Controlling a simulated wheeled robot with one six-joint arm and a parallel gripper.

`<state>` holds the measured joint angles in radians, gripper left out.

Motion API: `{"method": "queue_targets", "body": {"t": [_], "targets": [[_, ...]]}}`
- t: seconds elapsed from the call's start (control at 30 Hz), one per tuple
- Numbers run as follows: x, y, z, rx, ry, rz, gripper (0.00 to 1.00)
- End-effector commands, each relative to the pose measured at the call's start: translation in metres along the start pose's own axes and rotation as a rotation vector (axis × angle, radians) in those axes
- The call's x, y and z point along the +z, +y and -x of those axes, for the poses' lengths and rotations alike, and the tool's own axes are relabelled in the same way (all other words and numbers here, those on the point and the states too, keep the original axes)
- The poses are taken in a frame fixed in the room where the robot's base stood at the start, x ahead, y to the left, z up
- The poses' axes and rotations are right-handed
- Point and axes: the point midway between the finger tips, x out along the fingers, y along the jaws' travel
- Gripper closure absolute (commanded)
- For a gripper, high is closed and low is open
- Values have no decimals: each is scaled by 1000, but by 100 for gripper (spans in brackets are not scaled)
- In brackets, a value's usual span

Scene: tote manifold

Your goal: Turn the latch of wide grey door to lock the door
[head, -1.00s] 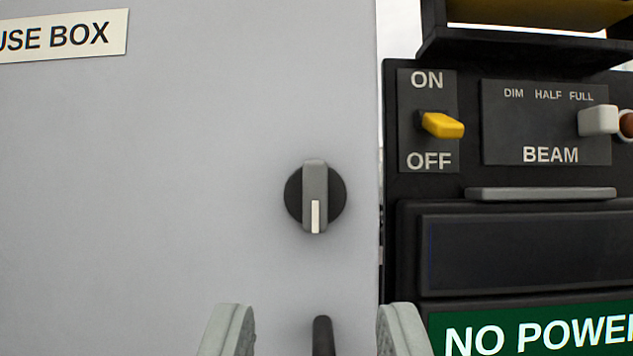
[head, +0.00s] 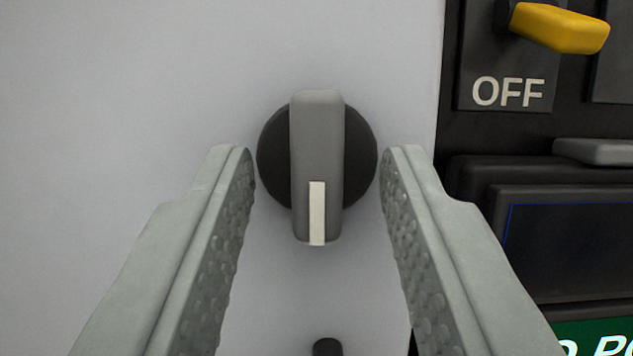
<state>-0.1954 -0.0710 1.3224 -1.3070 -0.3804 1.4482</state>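The latch (head: 316,140) is a grey bar knob on a round black base. It stands upright in the picture, with its white mark at the lower end pointing down. It is on the wide grey door (head: 120,90), close to the door's right edge. My gripper (head: 318,165) is open, with one finger on each side of the latch. Gaps show between the fingertips and the latch bar, and nothing is held. How far the tips are from the door face, I cannot tell.
Right of the door is a black panel with a yellow switch (head: 560,27) above the word OFF, a grey ledge (head: 597,152), a dark screen (head: 575,240) and part of a green sign (head: 595,340). A small dark knob (head: 327,347) shows below the latch.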

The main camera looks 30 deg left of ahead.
Motion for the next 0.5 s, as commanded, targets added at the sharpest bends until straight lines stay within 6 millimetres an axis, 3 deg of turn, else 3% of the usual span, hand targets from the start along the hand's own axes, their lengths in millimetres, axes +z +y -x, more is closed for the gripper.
{"method": "queue_targets", "body": {"t": [0.07,0.23,0.5], "targets": [[0,0,0,0,0,0,65],[0,0,0,0,0,0,98],[0,0,0,-3,0,10,100]]}}
